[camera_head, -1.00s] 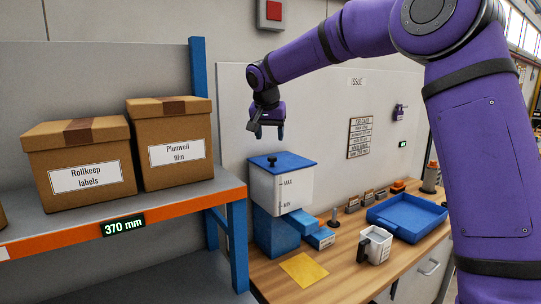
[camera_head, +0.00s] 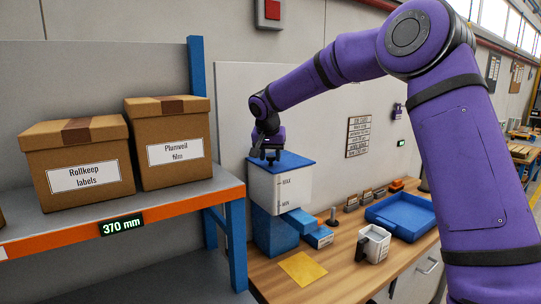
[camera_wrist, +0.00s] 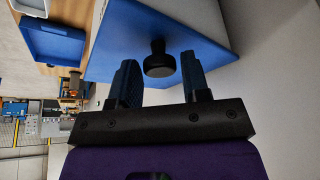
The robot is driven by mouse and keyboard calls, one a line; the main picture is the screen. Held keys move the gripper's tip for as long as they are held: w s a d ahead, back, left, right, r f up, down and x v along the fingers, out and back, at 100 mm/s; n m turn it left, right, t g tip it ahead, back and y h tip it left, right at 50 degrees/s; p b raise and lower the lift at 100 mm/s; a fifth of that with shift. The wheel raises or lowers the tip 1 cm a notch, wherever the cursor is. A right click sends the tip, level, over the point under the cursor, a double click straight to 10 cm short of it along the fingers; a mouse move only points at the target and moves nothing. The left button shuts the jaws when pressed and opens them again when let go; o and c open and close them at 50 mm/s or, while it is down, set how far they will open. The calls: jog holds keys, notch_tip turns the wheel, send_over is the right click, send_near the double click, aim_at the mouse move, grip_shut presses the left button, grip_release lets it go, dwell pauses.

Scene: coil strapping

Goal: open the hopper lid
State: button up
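The hopper (camera_head: 291,192) is a pale bin with MAX and MIN marks on a blue base, standing on the wooden bench. Its blue lid (camera_head: 296,161) lies flat on top and is closed. The lid has a black knob, seen clearly in the wrist view (camera_wrist: 159,60); the head view mostly hides it behind my gripper. My gripper (camera_head: 268,156) is just above the lid, pointing down. In the wrist view its two fingers (camera_wrist: 160,82) stand apart on either side of the knob, with gaps visible, so it is open and not holding the knob.
A blue tray (camera_head: 432,224), a white jug (camera_head: 373,245), a blue box (camera_head: 319,237) and a yellow sheet (camera_head: 303,268) are on the bench. A shelf (camera_head: 160,212) with cartons stands at the left. The wall is close behind the hopper.

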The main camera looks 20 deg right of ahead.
grip_shut()
jog(key=shift+r, duration=0.1)
